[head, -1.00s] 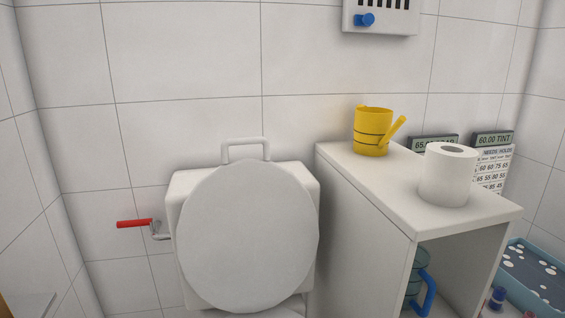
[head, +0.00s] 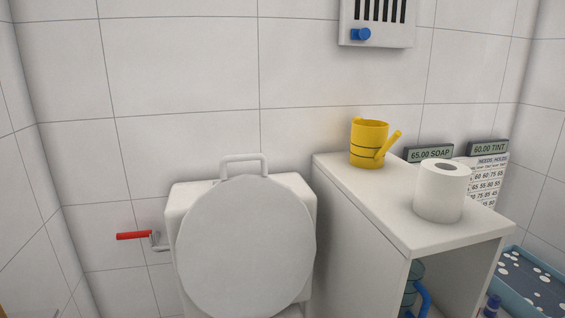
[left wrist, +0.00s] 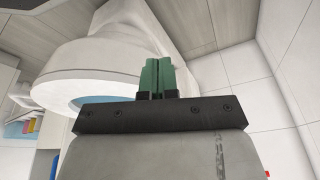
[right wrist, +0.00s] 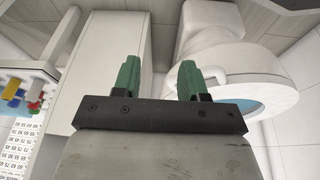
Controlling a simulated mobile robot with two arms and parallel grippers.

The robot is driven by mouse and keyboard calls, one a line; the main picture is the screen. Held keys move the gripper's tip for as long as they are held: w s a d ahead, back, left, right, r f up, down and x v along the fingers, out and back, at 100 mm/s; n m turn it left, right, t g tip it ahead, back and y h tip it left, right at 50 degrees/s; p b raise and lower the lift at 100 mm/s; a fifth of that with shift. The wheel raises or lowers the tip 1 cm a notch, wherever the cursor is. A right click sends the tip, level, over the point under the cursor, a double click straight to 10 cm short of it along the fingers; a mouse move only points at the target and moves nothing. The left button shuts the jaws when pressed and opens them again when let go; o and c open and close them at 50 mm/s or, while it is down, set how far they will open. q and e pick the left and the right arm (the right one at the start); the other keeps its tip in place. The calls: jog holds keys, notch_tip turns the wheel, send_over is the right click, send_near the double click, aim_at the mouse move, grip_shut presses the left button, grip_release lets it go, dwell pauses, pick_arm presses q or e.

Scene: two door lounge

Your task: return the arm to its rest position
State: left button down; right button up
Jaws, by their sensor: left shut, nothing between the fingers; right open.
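My left gripper (left wrist: 158,76) shows in the left wrist view with its green fingers together and nothing between them. The toilet (left wrist: 120,50) is behind it in that view. My right gripper (right wrist: 160,78) shows in the right wrist view with its green fingers apart and empty. The white cabinet side (right wrist: 112,60) and the toilet (right wrist: 212,60) are beyond it. Neither gripper shows in the head view, which has the toilet with its raised round lid (head: 245,245) in the middle.
A white cabinet (head: 400,225) at the right bears a yellow jug (head: 368,145) and a paper roll (head: 442,192). A red-handled lever (head: 133,236) sticks out left of the toilet. A box with a blue knob (head: 361,34) hangs on the wall. A blue tray (head: 530,285) is at far right.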

pick_arm(q)
jog(key=s+f+g+p, duration=0.1)
jog(key=s+f+p, duration=0.35)
jog(key=p, duration=1.05)
pick_arm(e)
jog(key=s+f+g, duration=0.1)
jog(key=s+f, duration=0.2)
jog(key=f, duration=0.3)
pick_arm(q)
jog(key=s+a+f+p, duration=0.1)
jog(key=s+p, duration=0.5)
jog(key=s, duration=0.1)
jog(key=s+a+f+g+p, duration=0.1)
jog(key=s+a+f+p, duration=0.1)
jog(key=s+p, duration=0.4)
jog(key=shift+s+p, duration=0.35)
jog(key=shift+s, duration=0.15)
pick_arm(e)
jog(key=s+d+f+g, duration=0.1)
jog(key=s+d, duration=0.2)
jog(key=s, duration=1.2)
jog(key=shift+s+f, duration=0.25)
jog(key=shift+f, duration=0.05)
